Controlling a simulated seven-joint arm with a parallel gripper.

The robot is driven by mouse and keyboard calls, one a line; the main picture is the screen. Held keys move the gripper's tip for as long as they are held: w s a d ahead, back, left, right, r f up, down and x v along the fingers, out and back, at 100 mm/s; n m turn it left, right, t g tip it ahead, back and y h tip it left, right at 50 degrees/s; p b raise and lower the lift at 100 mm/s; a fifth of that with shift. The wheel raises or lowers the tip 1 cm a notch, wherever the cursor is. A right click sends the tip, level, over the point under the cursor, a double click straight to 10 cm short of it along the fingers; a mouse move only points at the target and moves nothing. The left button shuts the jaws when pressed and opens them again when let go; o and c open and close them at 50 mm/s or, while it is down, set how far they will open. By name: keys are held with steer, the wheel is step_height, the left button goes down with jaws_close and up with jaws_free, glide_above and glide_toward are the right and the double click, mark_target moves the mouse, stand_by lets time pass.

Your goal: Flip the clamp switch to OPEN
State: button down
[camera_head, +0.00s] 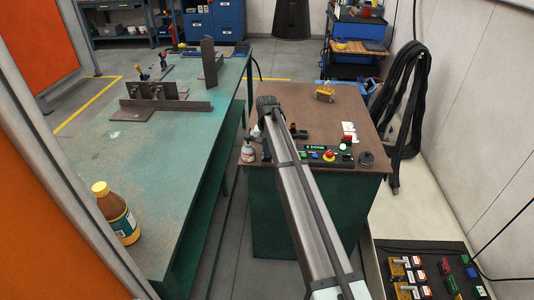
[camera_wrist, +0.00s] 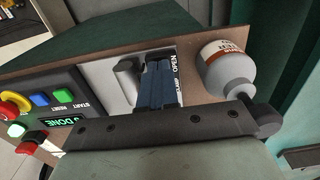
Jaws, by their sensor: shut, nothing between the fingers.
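The clamp switch plate (camera_wrist: 118,54) is a pale panel in the wrist view. It shows an upside-down OPEN label (camera_wrist: 175,68) at its right side. A grey rounded switch lever (camera_wrist: 125,76) stands on the plate, left of my fingers. My gripper (camera_wrist: 156,62) is shut and empty, its dark blue fingers over the plate between the lever and the label. I cannot tell whether they touch the lever. In the head view my arm covers most of the switch and the fingertips.
A control box (camera_wrist: 50,100) with coloured buttons and a DONE display is left of the plate. A white bottle (camera_wrist: 227,70) stands close on the right. In the head view, a fixture (camera_head: 155,95) sits on the green table (camera_head: 120,160), with a brown bottle (camera_head: 115,212) nearer.

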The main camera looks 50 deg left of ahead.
steer(key=shift+r, duration=3.45)
